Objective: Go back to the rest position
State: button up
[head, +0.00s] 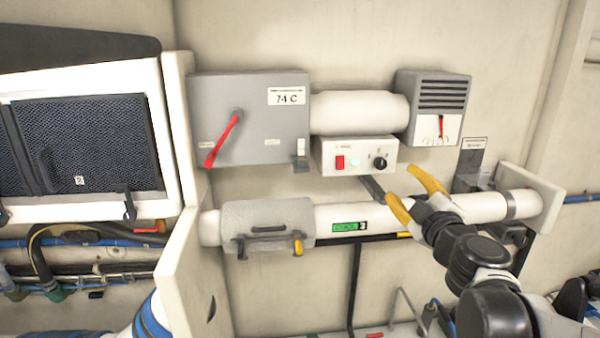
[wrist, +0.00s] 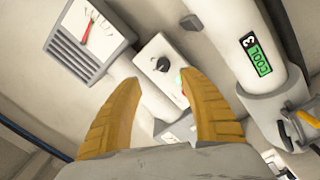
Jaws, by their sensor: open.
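My gripper (head: 414,194) has two yellow fingers spread apart with nothing between them. It is in front of the white pipe, just below and to the right of a white control box (head: 357,156) with a red switch, a lit green lamp and a black knob. In the wrist view my gripper (wrist: 165,95) is open too, and the control box (wrist: 158,62) shows beyond the fingertips. My dark arm comes in from the lower right of the head view.
A grey box (head: 255,125) with a red lever hangs upper left. A gauge box (head: 434,105) is upper right. The white pipe (head: 475,207) carries a "COOL 3" label (head: 349,227) and a grey clamped sleeve (head: 267,219). A white panel (head: 185,265) juts out at left.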

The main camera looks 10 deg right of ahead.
jog(key=s+d+f+m+g+h+b, duration=0.1)
jog(key=s+f+m+g+h+b, duration=0.3)
jog(key=f+b, duration=0.6)
jog(key=s+f+m+g+h+b, duration=0.1)
jog(key=s+f+m+b, duration=0.5)
jog(key=f, duration=0.8)
jog(key=s+a+f+g+y+b, duration=0.2)
jog(key=s+a+f, duration=0.2)
jog(key=f, duration=0.2)
jog(key=s+a+f+g+y+b, duration=0.1)
jog(key=s+a+f+g+b, duration=0.1)
jog(key=f, duration=0.4)
jog(key=s+a+f+m+g+y+b, duration=0.1)
jog(key=s+a+f+g+y+b, duration=0.1)
jog(key=s+a+f, duration=0.3)
notch_tip(320, 180, down, 2)
jog(key=shift+s+a+f+y+b, duration=0.1)
jog(key=shift+s+a+y+b, duration=0.3)
jog(key=shift+b, duration=0.35)
jog(key=shift+d, duration=0.1)
